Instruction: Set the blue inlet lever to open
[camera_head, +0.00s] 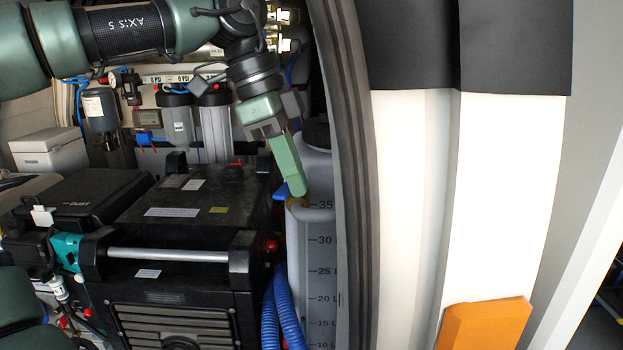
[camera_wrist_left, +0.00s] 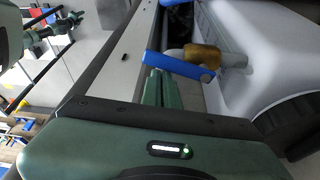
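A blue lever (camera_head: 281,190) sits on a brass valve (camera_head: 297,203) at the pipe of the pale, graduated tank (camera_head: 318,262). In the left wrist view the lever (camera_wrist_left: 181,66) runs slantwise across the front of the brass valve body (camera_wrist_left: 202,54). My left gripper (camera_head: 298,190) points down at the valve, with its fingers together and nothing seen between them. In the left wrist view its fingertips (camera_wrist_left: 158,76) are right beside the lever's middle; I cannot tell if they touch it.
A black machine with a metal handle bar (camera_head: 168,255) stands left of the tank. Blue corrugated hoses (camera_head: 283,310) run below the valve. Clear filter housings (camera_head: 215,130) and another small blue handle (camera_head: 145,139) are behind. A curved wall edge (camera_head: 350,180) closes the right side.

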